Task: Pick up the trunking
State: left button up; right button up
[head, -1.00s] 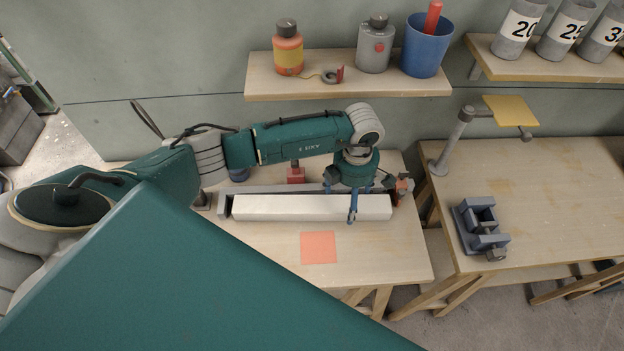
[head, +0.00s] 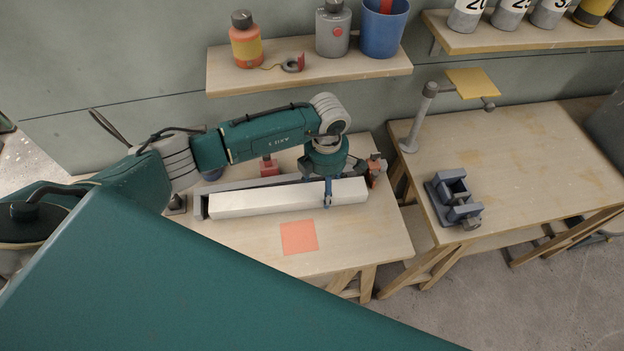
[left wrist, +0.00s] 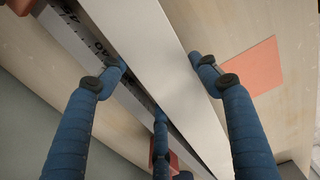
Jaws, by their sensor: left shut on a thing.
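The trunking, a long white box-shaped length (head: 260,199), lies along the left workbench in the head view. In the left wrist view the trunking (left wrist: 150,50) runs diagonally between my fingers. My left gripper (head: 327,190) is over its right half, pointing down. Its blue fingers (left wrist: 158,75) are on both sides of the trunking and shut on it. The far finger is mostly hidden in the head view. I cannot tell whether the trunking is clear of the bench. My right gripper is not in view.
A grey marked rail (head: 208,189) runs behind the trunking. An orange-red square (head: 298,237) lies on the bench (head: 365,235) in front. A shelf (head: 310,80) with bottles and a blue cup is above. The right bench (head: 520,170) holds a grey vise (head: 453,202) and a stand (head: 423,115).

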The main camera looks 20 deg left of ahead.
pick_arm(q)
notch_tip(320, 180, up, 28)
jog(key=b, duration=0.5)
